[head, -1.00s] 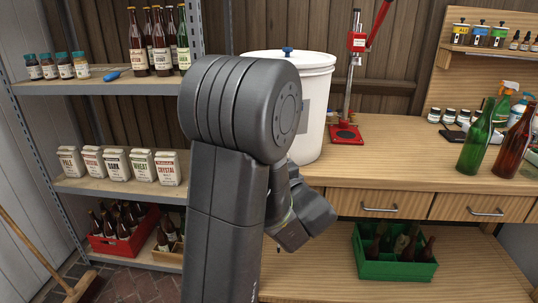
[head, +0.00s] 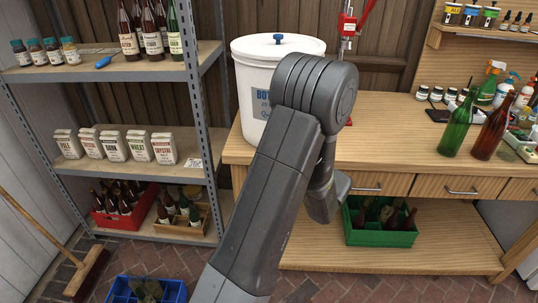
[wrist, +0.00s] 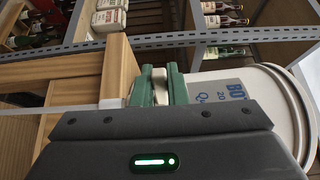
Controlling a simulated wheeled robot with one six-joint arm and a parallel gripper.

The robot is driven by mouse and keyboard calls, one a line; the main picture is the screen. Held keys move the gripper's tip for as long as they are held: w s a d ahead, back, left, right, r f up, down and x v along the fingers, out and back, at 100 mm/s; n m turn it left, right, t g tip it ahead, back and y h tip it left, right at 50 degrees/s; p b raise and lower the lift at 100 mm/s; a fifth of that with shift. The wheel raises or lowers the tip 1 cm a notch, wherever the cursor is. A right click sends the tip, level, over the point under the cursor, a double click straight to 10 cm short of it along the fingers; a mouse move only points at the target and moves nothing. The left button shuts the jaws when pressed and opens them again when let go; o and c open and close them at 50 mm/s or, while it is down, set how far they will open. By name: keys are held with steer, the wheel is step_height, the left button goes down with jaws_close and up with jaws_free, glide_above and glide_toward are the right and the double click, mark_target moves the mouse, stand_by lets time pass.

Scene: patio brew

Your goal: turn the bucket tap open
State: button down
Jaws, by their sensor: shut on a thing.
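The white bucket (head: 262,100) with a blue-knobbed lid stands at the left end of the wooden bench. My arm covers its lower front in the head view. In the wrist view the bucket (wrist: 283,100) lies on its side in the picture, with part of its blue-grey label showing. My gripper (wrist: 159,82) has green finger pads close together around a small pale piece (wrist: 158,88) beside the bucket. It appears to be the bucket tap, mostly hidden by the pads and the gripper body. Its turn angle cannot be told. The head view does not show the fingertips.
The bench (head: 400,142) carries a red bottle capper (head: 347,28) behind my arm and two bottles at the right. A green crate (head: 378,238) stands on the lower shelf. A metal shelf unit (head: 150,185) is at the left. A blue crate (head: 147,290) sits on the brick floor.

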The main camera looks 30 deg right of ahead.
steer(key=shift+f, duration=0.1)
steer(key=c, duration=1.4)
jaws_free()
steer(key=shift+c, duration=0.2)
steer(key=v, duration=1.3)
steer(key=shift+s+d, duration=0.2)
steer(key=shift+s, duration=0.1)
steer(key=x, duration=1.3)
steer(key=shift+w+a, duration=0.2)
steer(key=shift+w, duration=0.15)
